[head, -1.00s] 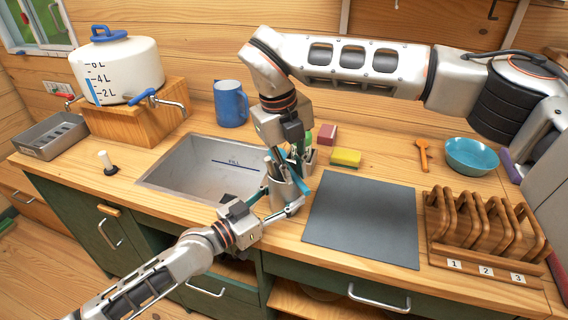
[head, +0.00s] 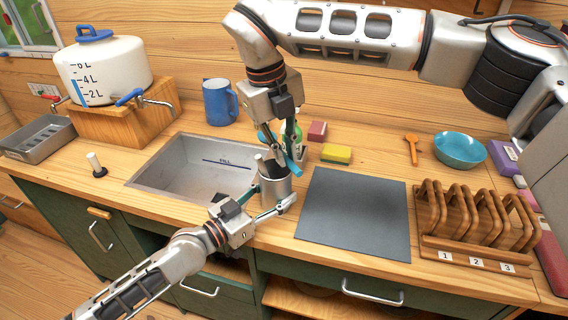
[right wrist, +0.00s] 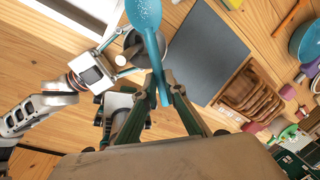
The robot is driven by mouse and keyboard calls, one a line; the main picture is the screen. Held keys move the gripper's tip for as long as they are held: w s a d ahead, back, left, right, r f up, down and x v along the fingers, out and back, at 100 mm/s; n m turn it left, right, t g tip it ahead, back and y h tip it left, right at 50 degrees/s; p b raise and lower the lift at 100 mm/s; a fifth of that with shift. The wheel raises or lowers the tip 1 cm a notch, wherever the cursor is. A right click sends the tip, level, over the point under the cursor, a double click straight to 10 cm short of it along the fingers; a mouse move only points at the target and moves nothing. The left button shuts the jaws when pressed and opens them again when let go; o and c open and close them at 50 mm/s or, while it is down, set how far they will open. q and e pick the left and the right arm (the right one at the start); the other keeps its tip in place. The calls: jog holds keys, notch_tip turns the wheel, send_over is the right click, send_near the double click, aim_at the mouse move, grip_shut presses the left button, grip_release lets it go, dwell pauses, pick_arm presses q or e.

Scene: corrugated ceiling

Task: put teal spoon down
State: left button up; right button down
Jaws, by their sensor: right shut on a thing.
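The teal spoon (right wrist: 152,42) is in my right gripper (right wrist: 160,84), whose fingertips are shut on its handle. In the right wrist view its bowl points to the top edge. The cup stands on the counter by the sink's right edge. My left gripper (head: 270,200) has a finger on either side of the cup. I cannot tell whether they press on it.
The sink (head: 180,178) lies left of the cup and a dark grey mat (head: 352,215) lies right. A blue mug (head: 219,103) stands behind the sink.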

notch_tip(320, 180, up, 6)
jog(key=shift+f, duration=0.25)
jog(key=d+f+m, duration=0.5)
jog(key=d+f, duration=0.2)
jog(key=d, duration=0.3)
jog(key=m+g, duration=0.2)
jog(key=m, duration=0.2)
send_over(356, 217)
jog(key=f, duration=1)
jog(key=shift+a, duration=0.35)
jog(key=shift+w+f, duration=0.1)
jog(key=shift+f, duration=2.35)
jog(key=shift+f, duration=0.1)
jog(key=c, duration=2.1)
grip_release()
